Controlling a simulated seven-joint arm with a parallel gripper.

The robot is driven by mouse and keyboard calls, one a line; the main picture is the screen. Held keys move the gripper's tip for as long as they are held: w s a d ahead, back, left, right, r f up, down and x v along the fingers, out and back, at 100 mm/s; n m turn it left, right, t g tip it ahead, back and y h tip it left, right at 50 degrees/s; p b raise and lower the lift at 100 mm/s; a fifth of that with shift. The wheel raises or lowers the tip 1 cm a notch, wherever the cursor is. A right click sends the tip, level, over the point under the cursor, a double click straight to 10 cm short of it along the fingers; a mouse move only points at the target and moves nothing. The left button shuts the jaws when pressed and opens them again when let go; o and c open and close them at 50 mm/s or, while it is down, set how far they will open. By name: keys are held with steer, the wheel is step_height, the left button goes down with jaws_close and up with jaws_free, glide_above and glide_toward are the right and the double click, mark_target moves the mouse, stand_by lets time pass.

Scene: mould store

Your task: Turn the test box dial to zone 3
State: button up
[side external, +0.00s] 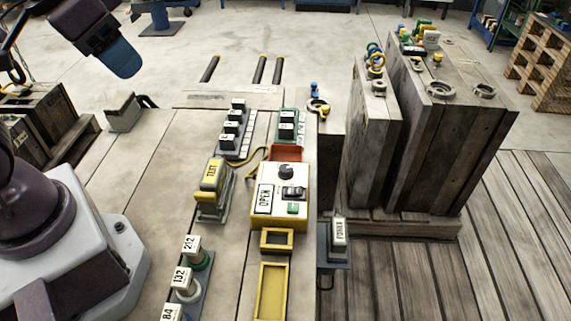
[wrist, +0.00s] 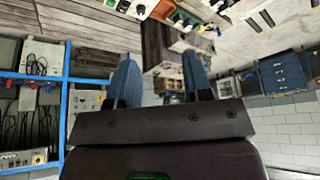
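The yellow test box (side external: 258,222) stands on the bench in the middle of the side external view. Its round dark dial (side external: 286,172) is at the far part of its pale top face. The zone marks and the dial's pointing are too small to read. My gripper (side external: 124,64) is high at the upper left, well away from the box. In the wrist view my gripper (wrist: 160,76) has its two blue fingers apart with nothing between them.
A yellow TEST-labelled connector (side external: 211,180) stands left of the box, with a yellow cable behind. Labelled plugs (side external: 188,280) are at the front left and dark connectors (side external: 234,130) behind. Tall mould blocks (side external: 372,130) stand to the right. Yellow empty frames (side external: 273,290) lie in front.

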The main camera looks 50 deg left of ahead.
steer(key=shift+o, duration=0.4)
steer(key=w+d+f+g, duration=0.2)
steer(key=w+f+g, duration=0.2)
steer(key=w, duration=0.5)
step_height(320, 180, down, 2)
steer(key=shift+w+d+f, duration=0.15)
steer(key=shift+w+d, duration=0.1)
steer(key=shift+d, duration=0.1)
steer(key=n, duration=0.4)
glide_above(286, 167)
step_height(286, 167, down, 9)
steer(key=shift+g, duration=0.5)
step_height(286, 167, down, 13)
steer(key=c, duration=0.9)
